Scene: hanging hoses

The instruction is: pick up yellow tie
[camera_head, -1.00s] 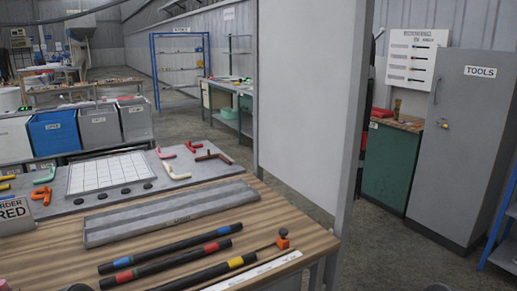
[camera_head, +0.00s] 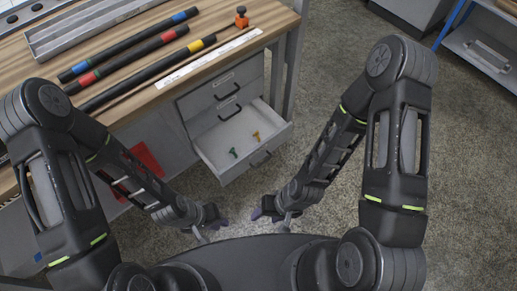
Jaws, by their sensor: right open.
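A small yellow tie (camera_head: 256,136) lies in the open drawer (camera_head: 208,152) under the workbench, right of a small green tie (camera_head: 233,153). My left gripper (camera_head: 213,228) hangs below and in front of the drawer, apart from both ties. The picture is too small to tell whether its jaws are open. My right gripper (camera_head: 270,218) is open and empty, a short way to its right, also below the drawer in the picture.
The wooden workbench (camera_head: 132,112) carries several black hoses with coloured bands (camera_head: 150,71), a grey tray (camera_head: 90,25) and an orange item (camera_head: 241,18). A red item (camera_head: 147,160) is beside the drawer cabinet. Bare floor (camera_head: 315,95) lies right of the drawer.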

